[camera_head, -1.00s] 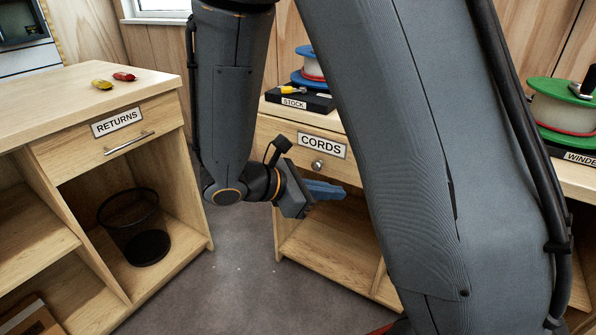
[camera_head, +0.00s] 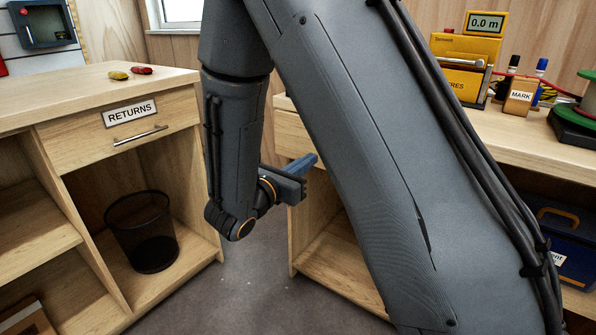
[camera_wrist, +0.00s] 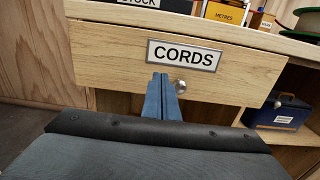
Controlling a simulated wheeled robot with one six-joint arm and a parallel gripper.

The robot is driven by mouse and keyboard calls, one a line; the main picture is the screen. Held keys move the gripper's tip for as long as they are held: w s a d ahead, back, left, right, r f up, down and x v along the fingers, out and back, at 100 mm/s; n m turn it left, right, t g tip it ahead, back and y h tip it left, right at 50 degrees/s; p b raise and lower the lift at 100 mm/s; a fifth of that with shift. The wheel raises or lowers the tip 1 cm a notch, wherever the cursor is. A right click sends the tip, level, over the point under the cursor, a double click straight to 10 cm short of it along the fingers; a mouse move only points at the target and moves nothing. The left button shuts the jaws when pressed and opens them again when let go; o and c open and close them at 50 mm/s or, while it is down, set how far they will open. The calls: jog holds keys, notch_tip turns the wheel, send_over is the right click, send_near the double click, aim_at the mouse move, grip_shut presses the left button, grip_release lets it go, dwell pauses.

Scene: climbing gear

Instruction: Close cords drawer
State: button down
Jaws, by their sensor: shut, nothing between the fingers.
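The cords drawer (camera_wrist: 110,50) has a pale wood front with a CORDS label (camera_wrist: 185,55) and a small round metal knob (camera_wrist: 180,86) in the wrist view. In the head view only the left part of its front (camera_head: 291,132) shows; my arm hides the label and knob. My gripper (camera_wrist: 160,76) is shut and empty. Its blue fingers point at the drawer front, just left of the knob and below the label. In the head view my gripper (camera_head: 315,160) is at the drawer's lower front. I cannot tell whether the fingertips touch it, nor how far the drawer stands out.
The RETURNS cabinet (camera_head: 75,130) stands at left, with a wire bin (camera_head: 141,222) on its lower shelf. A dark blue case (camera_wrist: 283,113) sits under the bench at right. A yellow meter (camera_head: 468,50) and a MARK holder (camera_head: 519,97) stand on the bench. Grey floor lies between the cabinets.

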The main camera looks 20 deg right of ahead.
jog(key=b+x, duration=0.1)
jog(key=x, duration=0.6)
jog(key=shift+d, duration=0.1)
